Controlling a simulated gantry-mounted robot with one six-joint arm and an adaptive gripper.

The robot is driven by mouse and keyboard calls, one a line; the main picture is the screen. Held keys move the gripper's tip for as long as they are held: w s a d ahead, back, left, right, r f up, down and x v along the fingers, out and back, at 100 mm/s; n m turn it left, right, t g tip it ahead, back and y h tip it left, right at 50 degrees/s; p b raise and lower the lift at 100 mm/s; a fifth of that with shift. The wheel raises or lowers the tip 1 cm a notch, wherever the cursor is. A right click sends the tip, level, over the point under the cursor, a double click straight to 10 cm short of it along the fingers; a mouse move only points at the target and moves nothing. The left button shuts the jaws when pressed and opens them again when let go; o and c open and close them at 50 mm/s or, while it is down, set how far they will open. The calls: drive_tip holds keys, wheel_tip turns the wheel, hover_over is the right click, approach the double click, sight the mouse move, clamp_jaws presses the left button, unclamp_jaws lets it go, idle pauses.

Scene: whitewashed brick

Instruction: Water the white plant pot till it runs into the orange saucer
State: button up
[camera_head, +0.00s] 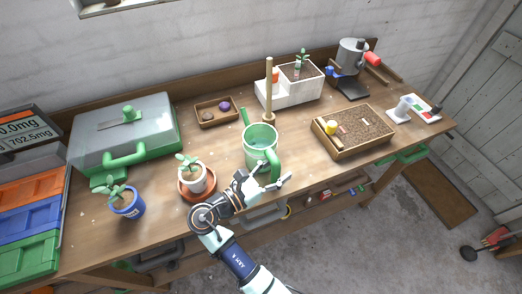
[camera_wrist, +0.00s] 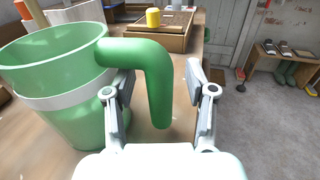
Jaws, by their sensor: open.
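The white plant pot (camera_head: 195,178) with a small green plant stands in the orange saucer (camera_head: 185,194) near the bench's front edge, left of my arm. A green watering can (camera_head: 259,144) with a pale band stands upright just beyond my gripper (camera_head: 263,188). In the wrist view the can's body (camera_wrist: 62,82) is at left, and its green handle (camera_wrist: 158,80) reaches between the fingers of my gripper (camera_wrist: 160,115). The fingers are spread, one on each side of the handle, with a visible gap at the right finger. Whether the saucer holds water cannot be told.
A blue pot (camera_head: 128,205) with a plant stands left of the saucer, in front of a grey and green toolbox (camera_head: 123,128). A wooden post (camera_head: 269,85) rises behind the can. A cork-filled wooden tray (camera_head: 362,125) lies to its right.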

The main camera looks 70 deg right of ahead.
clamp_jaws()
drive_tip(key=shift+r, duration=0.1)
idle(0.4)
wheel_tip(320, 180, up, 20)
drive_tip(key=p, duration=0.7)
